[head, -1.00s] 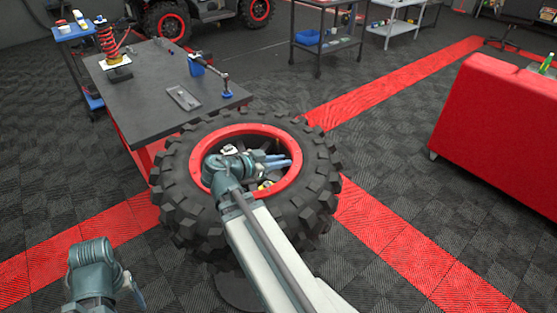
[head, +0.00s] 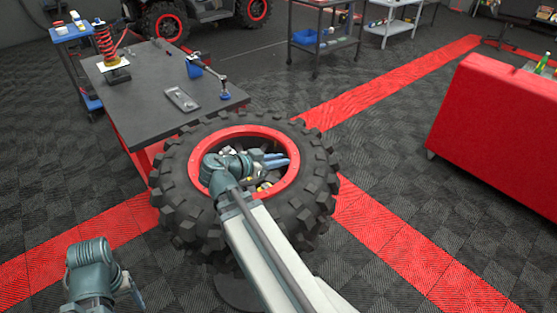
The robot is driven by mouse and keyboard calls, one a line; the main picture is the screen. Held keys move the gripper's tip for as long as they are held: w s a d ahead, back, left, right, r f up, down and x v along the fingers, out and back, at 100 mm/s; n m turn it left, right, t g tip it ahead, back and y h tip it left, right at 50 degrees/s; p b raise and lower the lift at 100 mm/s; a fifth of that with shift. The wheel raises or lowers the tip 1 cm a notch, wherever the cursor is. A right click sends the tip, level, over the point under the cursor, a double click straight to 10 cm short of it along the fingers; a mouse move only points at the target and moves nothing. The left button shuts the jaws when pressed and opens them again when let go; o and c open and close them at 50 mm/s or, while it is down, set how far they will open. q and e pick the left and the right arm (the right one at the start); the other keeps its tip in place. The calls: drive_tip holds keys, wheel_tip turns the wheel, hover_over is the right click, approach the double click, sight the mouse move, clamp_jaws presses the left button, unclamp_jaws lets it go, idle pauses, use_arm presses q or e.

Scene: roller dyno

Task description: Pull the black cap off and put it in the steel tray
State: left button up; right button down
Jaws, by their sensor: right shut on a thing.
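The big black tyre with a red rim (head: 165,195) lies flat at the centre of the head view. My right gripper (head: 283,160) reaches over the rim into the wheel's middle, its blue fingers shut. I cannot make out the black cap clearly; the fingers and wrist hide the hub, where the gripper holds it. The steel tray (head: 182,99) is a small grey tray lying on the dark workbench top, behind and left of the wheel. My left gripper (head: 137,291) is low at the left, away from everything; its jaw opening cannot be made out.
The dark workbench (head: 150,115) also holds a red coil spring on a stand (head: 106,46) and a blue-ended tool (head: 222,85). A red padded block (head: 490,120) stands at the right. Tiled floor between it and the wheel is clear.

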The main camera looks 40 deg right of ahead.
drive_tip(key=shift+r+p, duration=0.9)
drive_tip(key=shift+r, duration=0.1)
idle(0.3)
drive_tip(key=shift+r+p, duration=2.1)
